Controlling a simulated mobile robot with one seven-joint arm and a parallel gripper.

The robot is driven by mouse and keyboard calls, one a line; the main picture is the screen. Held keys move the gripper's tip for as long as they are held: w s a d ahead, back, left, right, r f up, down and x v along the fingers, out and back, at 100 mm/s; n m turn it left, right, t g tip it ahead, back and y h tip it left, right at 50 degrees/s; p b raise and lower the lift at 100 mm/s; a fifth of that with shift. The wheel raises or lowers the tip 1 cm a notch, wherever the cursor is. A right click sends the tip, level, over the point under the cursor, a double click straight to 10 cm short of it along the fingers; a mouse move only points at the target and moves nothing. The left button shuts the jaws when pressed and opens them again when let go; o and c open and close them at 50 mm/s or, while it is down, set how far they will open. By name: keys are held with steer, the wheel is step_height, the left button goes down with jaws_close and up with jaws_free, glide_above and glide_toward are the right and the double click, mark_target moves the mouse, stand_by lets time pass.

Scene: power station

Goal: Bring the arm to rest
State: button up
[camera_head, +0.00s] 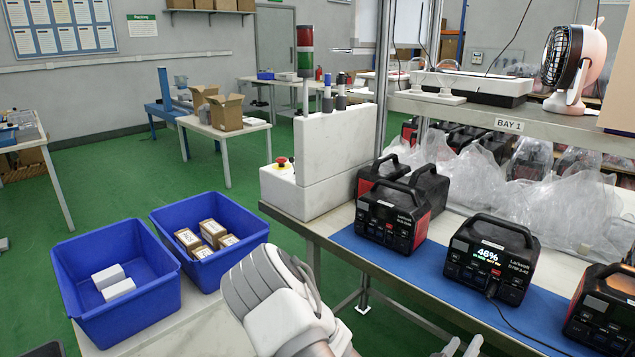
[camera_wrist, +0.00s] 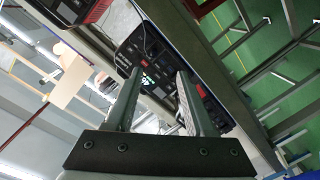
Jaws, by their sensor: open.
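My arm (camera_head: 285,305) rises into the bottom middle of the head view, in front of the workbench and to the right of the blue bins. In the wrist view, my gripper (camera_wrist: 158,75) is open, its two fingers apart with nothing held between them. Beyond the fingers, black power stations show tilted in the wrist view, one with a lit display (camera_wrist: 146,78). In the head view only small gripper tips (camera_head: 458,347) show at the bottom edge.
Power stations (camera_head: 488,262) stand on a blue mat (camera_head: 440,268) on the bench at right. A blue bin with white boxes (camera_head: 115,312) and a blue bin with brown boxes (camera_head: 242,248) are at left. A signal tower (camera_head: 305,62) stands behind. Green floor (camera_head: 95,190) is open at left.

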steer(key=w+a+f+m+g+y, duration=0.2)
steer(key=a+f+m+g+y, duration=0.15)
steer(key=a+y, duration=0.35)
steer(key=a+r+g+y, duration=0.1)
steer(key=a+r+y, duration=0.4)
steer(key=a+r, duration=0.5)
steer(key=s+a+r+n+g, duration=0.1)
steer(key=s+r+n, duration=0.1)
steer(key=s+r, duration=0.65)
steer(key=s+a+r+n, duration=0.2)
steer(key=s+r+n, duration=0.1)
steer(key=s+r, duration=0.6)
step_height(320, 180, up, 13)
steer(key=p, duration=1.4)
steer(key=shift+s+y+p, duration=0.15)
steer(key=shift+y+p, duration=0.15)
steer(key=shift+r, duration=0.1)
